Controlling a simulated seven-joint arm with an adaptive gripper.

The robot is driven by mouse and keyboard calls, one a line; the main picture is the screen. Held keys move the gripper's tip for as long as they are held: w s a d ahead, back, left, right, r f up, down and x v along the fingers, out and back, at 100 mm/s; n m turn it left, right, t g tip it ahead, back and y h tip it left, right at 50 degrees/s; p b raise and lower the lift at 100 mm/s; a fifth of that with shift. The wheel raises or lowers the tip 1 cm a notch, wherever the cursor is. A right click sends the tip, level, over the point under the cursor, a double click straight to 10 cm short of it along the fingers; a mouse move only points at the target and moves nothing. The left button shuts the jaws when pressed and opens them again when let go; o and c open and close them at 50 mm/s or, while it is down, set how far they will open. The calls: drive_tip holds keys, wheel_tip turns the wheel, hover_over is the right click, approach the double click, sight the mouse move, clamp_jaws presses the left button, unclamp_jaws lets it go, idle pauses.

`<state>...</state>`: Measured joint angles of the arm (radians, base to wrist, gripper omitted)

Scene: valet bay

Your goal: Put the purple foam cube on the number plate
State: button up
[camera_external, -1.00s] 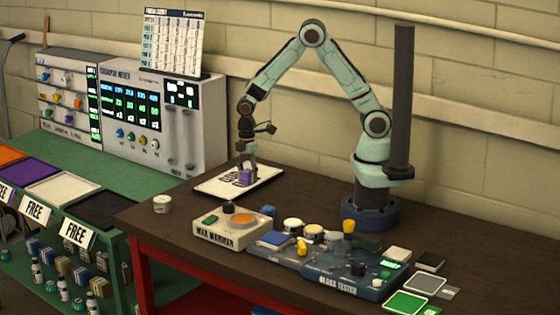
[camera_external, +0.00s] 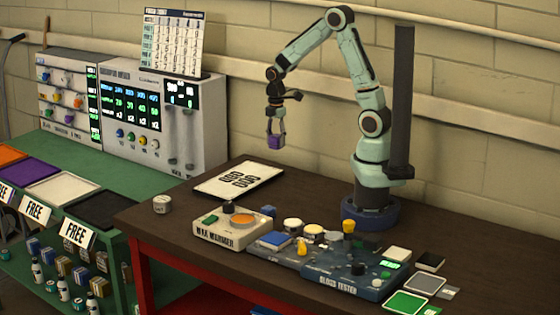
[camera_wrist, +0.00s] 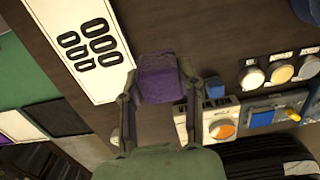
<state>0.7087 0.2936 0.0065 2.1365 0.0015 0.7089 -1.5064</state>
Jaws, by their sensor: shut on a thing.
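The purple foam cube (camera_external: 275,142) is between the fingers of my gripper (camera_external: 275,135), which is shut on it and holds it up in the air. In the wrist view the cube (camera_wrist: 162,78) sits between the two fingertips (camera_wrist: 160,85). The number plate (camera_external: 241,179) is a white plate with dark digits, lying flat on the brown table. Nothing lies on it. In the wrist view the plate (camera_wrist: 62,15) is to the left of the cube. In the external view the cube is above and to the right of the plate.
A wax warmer (camera_external: 232,232) and a blue gloss tester (camera_external: 345,275) stand along the table's front. A small white tin (camera_external: 161,204) stands near the left edge. A green bench with coloured trays (camera_external: 63,187) adjoins on the left. Table between plate and my base is clear.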

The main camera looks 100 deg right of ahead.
drive_tip(key=w+d+f, duration=0.5)
drive_tip(key=w+d, duration=0.2)
hover_over(239, 179)
drive_tip(key=f, duration=0.4)
drive_tip(key=shift+s+a+f, duration=0.15)
drive_tip(key=shift+a+f, duration=0.05)
drive_tip(key=shift+w+d+f, duration=0.1)
drive_tip(key=shift+f, duration=0.8)
drive_tip(key=shift+w+d+f, duration=0.1)
drive_tip(key=shift+f, duration=0.8)
drive_tip(key=shift+f, duration=0.15)
drive_tip(key=o, duration=0.8)
